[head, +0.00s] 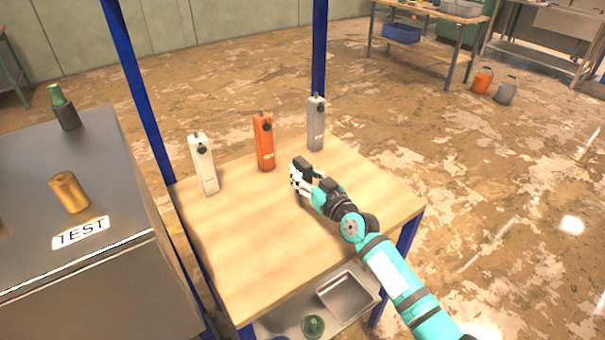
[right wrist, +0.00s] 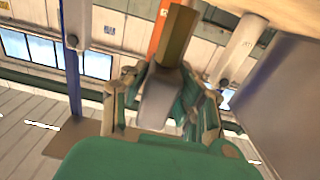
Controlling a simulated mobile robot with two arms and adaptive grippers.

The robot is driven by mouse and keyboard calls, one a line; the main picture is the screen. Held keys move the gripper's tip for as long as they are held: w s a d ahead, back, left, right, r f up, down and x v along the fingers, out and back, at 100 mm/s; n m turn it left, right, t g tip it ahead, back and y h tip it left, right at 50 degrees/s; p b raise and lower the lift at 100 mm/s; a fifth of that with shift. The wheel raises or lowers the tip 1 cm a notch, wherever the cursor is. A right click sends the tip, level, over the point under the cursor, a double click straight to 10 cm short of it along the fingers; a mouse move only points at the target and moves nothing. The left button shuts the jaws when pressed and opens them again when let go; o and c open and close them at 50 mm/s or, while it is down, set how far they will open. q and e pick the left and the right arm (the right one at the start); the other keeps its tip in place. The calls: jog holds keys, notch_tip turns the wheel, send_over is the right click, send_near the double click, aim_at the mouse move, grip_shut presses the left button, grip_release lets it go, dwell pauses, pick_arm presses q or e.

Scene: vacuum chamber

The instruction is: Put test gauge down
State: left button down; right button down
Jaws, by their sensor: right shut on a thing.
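My right gripper (head: 302,182) is above the wooden table, near its middle and in front of the orange and grey upright devices. In the right wrist view the gripper (right wrist: 165,105) is shut on a small part with an olive-gold faceted end (right wrist: 178,38) and a grey section between the fingers. I take this to be the test gauge. In the head view the fingers hide it, and I cannot tell whether it touches the table. My left gripper is not in view.
A white device (head: 204,165), an orange device (head: 264,143) and a grey device (head: 316,125) stand along the wooden table's (head: 260,240) far side. Blue posts rise at its corners. Left is a metal bench labelled TEST (head: 80,233) with a gold cylinder (head: 69,192) and green-black piece (head: 64,108).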

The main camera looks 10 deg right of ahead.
jog(key=shift+f, duration=0.1)
jog(key=c, duration=1)
grip_release()
jog(key=shift+c, duration=0.2)
jog(key=shift+r, duration=0.2)
jog(key=shift+s+d+f, duration=0.1)
jog(key=shift+s, duration=0.25)
jog(key=v, duration=1.1)
jog(key=shift+s, duration=0.2)
